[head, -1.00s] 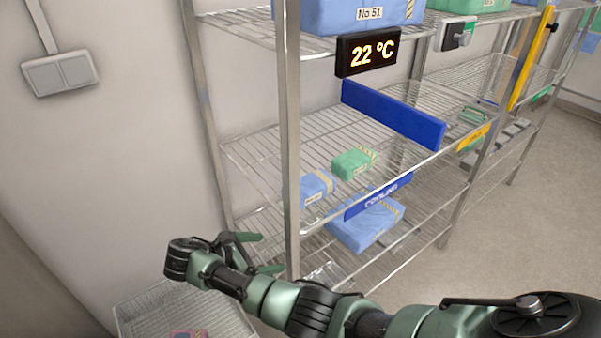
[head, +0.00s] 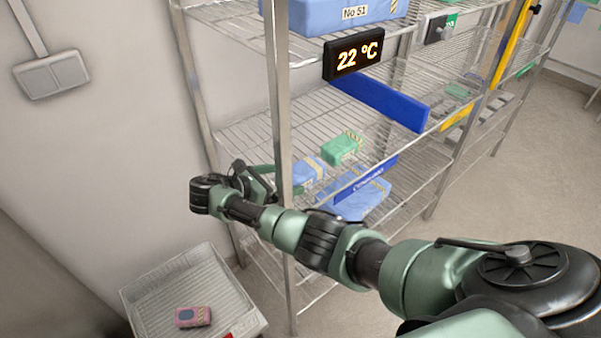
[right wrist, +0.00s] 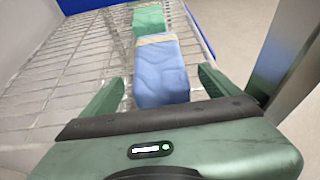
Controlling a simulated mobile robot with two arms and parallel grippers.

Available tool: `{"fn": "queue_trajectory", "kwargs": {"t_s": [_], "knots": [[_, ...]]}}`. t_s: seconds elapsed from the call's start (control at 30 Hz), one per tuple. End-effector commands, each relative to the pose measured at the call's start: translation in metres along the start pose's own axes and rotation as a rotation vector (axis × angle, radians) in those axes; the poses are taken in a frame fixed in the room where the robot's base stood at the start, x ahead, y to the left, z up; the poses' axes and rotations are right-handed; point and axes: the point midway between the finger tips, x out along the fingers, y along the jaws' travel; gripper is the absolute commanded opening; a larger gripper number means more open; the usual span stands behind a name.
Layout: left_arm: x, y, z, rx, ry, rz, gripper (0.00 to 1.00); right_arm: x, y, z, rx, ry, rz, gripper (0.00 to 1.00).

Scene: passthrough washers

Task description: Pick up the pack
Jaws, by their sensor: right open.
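A small blue pack (head: 309,171) with a striped end lies on the middle wire shelf, partly behind the rack post. A green pack (head: 342,149) with a striped end lies behind it. My right gripper (head: 268,182) is at the shelf's near left end, partly hidden by the post. In the right wrist view my right gripper (right wrist: 163,76) is open. The blue pack (right wrist: 161,76) shows ahead, between the fingers in the picture, and the green pack (right wrist: 149,19) is beyond it. Contact cannot be told. My left gripper is not in view.
A larger blue pack (head: 352,199) lies on a lower shelf. A pink pack (head: 193,317) sits in a light ribbed tray (head: 150,283) below. The upright post (head: 278,110) stands close to my right gripper. A blue pack numbered 51 (head: 318,14) is on the upper shelf.

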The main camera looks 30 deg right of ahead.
Motion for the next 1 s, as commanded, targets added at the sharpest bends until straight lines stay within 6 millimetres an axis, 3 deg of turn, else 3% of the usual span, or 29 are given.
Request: {"fn": "queue_trajectory", "kwargs": {"t_s": [0.17,0.43,0.77,1.0], "knots": [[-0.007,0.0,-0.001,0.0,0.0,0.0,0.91,0.016,-0.001,0.009,0.0,-0.002,-0.003,0.91],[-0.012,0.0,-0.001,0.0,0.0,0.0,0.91,0.058,-0.001,0.007,-0.001,-0.001,-0.002,0.91],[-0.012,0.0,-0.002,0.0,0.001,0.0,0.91,0.065,0.0,0.006,0.0,0.001,0.0,0.91],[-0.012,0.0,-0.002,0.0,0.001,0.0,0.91,0.065,0.0,0.006,0.0,0.0,0.0,0.24]]}}
